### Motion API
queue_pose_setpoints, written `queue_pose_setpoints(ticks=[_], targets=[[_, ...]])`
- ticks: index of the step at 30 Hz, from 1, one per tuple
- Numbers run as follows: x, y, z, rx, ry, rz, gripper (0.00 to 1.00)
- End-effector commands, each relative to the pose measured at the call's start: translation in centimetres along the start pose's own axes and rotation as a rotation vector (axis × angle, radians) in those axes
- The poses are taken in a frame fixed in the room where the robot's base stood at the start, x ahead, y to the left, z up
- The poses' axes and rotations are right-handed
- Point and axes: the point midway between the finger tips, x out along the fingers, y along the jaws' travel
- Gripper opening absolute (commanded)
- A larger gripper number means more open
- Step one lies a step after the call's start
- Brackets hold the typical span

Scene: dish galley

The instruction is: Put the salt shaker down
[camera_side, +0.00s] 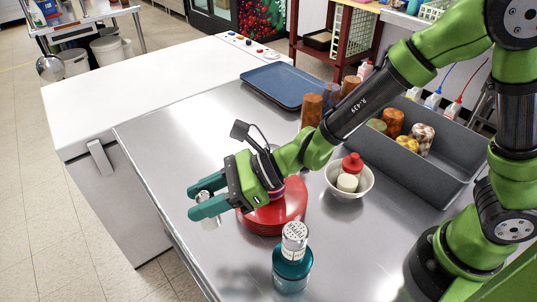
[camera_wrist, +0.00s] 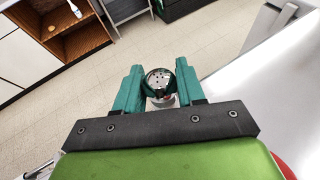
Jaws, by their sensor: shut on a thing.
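My gripper (camera_side: 208,197) is shut on the salt shaker (camera_side: 209,222), a small pale shaker mostly hidden by the teal fingers. In the wrist view, its round perforated metal cap (camera_wrist: 160,79) shows between the two fingertips (camera_wrist: 160,88). The gripper is left of the stack of red plates (camera_side: 270,222) in the side view and raised above the steel table (camera_side: 185,150). Floor tiles show behind the shaker in the wrist view. The shaker's base and its height over the table are unclear.
A teal shaker with perforated cap (camera_side: 292,268) stands near the front. A white bowl (camera_side: 349,190) holds a red-topped item and a cream one. A grey bin (camera_side: 425,178) holds jars. A blue tray (camera_side: 281,86) lies at the back. The table's left part is clear.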

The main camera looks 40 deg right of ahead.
Motion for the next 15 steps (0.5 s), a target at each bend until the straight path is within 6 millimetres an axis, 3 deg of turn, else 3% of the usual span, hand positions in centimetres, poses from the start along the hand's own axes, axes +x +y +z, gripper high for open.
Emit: queue_pose_setpoints(ticks=[9, 15], targets=[[-2.2, -0.1, 5.2, -0.005, -0.006, -0.005, 0.06], [-1.6, -4.7, 5.5, 0.011, -0.021, -0.03, 0.06]])
